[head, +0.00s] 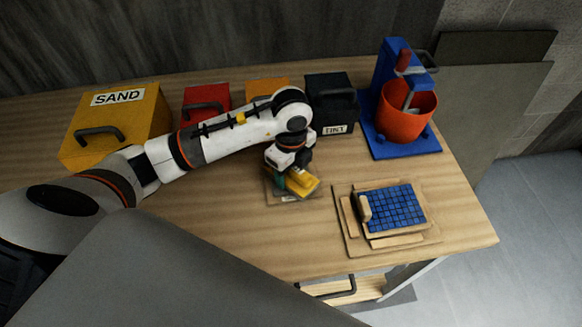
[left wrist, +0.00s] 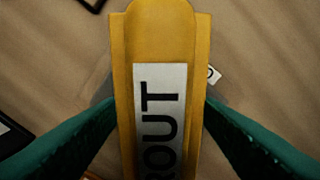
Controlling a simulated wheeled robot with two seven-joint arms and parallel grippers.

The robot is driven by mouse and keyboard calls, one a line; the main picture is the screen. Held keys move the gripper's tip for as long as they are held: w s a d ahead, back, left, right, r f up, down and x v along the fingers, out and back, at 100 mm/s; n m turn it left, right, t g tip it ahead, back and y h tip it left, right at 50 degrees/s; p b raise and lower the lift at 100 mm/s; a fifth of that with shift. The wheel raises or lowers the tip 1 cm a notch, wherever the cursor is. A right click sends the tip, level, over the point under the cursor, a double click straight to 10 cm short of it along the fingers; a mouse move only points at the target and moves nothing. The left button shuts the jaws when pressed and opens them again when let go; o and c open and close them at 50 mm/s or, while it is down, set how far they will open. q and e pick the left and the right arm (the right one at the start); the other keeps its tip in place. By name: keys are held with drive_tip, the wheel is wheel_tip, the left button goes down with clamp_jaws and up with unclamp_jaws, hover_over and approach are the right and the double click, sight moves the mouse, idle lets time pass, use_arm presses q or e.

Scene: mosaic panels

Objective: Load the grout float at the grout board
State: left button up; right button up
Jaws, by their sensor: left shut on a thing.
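The grout float (head: 304,184) is yellow, with a white label whose visible letters read "OUT" in the left wrist view (left wrist: 158,40). My left gripper (head: 284,176) is shut on it, with a teal finger on each side. The float is just over a flat, pale board (head: 281,199) with a small label, which looks like the grout board. The float and gripper cover much of this board. I cannot tell whether the float touches it. My right gripper is in neither view.
A blue-tiled mosaic panel (head: 397,209) lies at the right front. Along the back stand a yellow SAND box (head: 140,125), a red box (head: 213,94), an orange box (head: 262,87), a dark TINT box (head: 332,113) and a blue stand (head: 391,69) holding an orange bucket (head: 403,118).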

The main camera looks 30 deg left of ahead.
use_arm(q)
drive_tip(key=shift+r+p, duration=2.55)
drive_tip(key=shift+r, duration=1)
drive_tip(key=shift+f, duration=0.1)
